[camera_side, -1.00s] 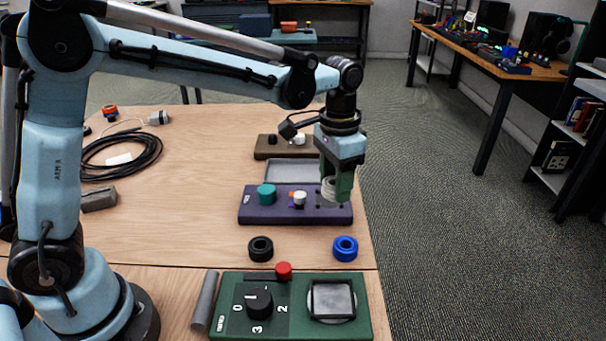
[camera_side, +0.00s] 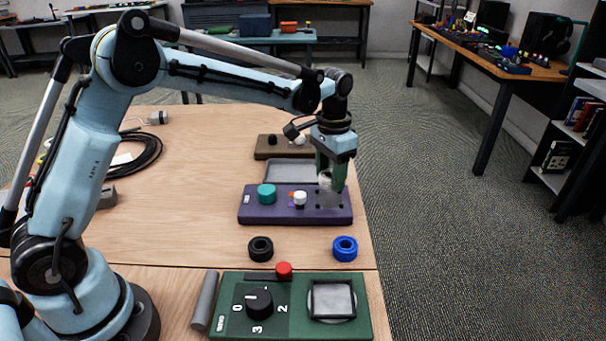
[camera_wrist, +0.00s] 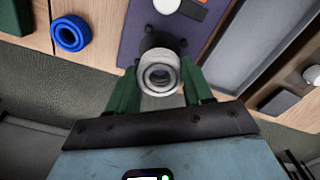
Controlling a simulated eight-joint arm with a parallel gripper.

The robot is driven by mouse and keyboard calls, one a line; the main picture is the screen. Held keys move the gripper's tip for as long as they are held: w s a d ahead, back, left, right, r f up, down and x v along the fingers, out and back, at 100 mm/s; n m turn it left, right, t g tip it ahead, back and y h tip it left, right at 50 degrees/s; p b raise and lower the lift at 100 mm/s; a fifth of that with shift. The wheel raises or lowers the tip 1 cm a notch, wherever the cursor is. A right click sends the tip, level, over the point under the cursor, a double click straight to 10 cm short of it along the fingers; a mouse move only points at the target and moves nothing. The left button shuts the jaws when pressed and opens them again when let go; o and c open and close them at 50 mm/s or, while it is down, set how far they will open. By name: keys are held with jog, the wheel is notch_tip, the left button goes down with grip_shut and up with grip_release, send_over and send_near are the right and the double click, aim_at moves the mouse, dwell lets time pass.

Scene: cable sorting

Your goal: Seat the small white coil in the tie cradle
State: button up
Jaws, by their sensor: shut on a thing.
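The small white coil (camera_side: 325,177) is held upright between the green fingers of my gripper (camera_side: 331,183). In the wrist view the coil (camera_wrist: 147,75) shows as a pale ring gripped from both sides. What looks like the tie cradle, a grey square with dark corner posts (camera_side: 328,201), is on the right end of the purple unit (camera_side: 283,214). The coil is over this square in the side view; I cannot tell whether they touch. In the wrist view the coil and fingers partly hide the square.
A black coil (camera_side: 260,249) and a blue coil (camera_side: 345,249) lie in front. A green dial unit (camera_side: 282,290) stands nearer.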

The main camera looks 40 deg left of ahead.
aim_at(330, 187)
jog(key=shift+f, duration=1.9)
dwell(1.4)
jog(key=o, duration=1)
jog(key=shift+o, duration=0.7)
jog(key=shift+d, duration=0.1)
jog(key=shift+c, duration=0.4)
jog(key=shift+d, duration=0.1)
